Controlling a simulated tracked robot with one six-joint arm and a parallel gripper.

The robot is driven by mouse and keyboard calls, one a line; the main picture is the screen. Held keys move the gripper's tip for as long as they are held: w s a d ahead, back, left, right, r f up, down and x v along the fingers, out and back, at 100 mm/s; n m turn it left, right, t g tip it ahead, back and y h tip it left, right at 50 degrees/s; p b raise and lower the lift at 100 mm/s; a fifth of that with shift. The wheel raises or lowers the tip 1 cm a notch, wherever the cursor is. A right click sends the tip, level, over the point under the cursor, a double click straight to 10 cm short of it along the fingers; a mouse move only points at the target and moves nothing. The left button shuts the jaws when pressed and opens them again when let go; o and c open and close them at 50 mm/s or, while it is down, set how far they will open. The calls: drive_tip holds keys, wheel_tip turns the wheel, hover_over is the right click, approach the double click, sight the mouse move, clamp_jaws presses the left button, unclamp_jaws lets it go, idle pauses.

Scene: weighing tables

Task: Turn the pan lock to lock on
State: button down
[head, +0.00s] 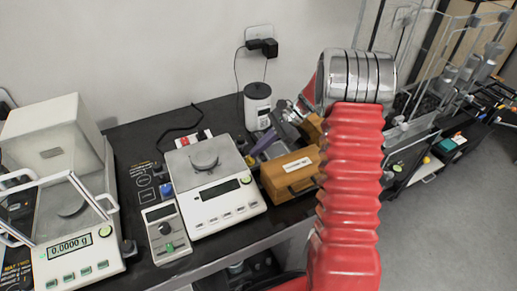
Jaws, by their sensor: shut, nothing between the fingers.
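No part is clearly labelled as the pan lock at this size. A blue knob (166,188) stands behind the control box. I cannot read the setting of any knob. My red bellows arm and chrome wrist rise at the right of the box and open balance. My gripper's fingers do not show.
The left balance has a glass shield and reads 0.0000 g. An open-pan balance (215,183) stands right of the control box. Beyond it are a wooden box (290,174), a white jar (257,105) and a wall socket with plug. Wire racks and more benches fill the right.

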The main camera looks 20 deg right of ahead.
drive_tip(key=shift+s+a+f, duration=0.25)
drive_tip(key=shift+s+a, duration=0.45)
drive_tip(key=shift+s, duration=0.05)
drive_tip(key=shift+d+r, duration=0.1)
drive_tip(key=v, duration=1.1)
drive_tip(key=shift+w+d, duration=0.25)
drive_tip(key=shift+w, duration=0.2)
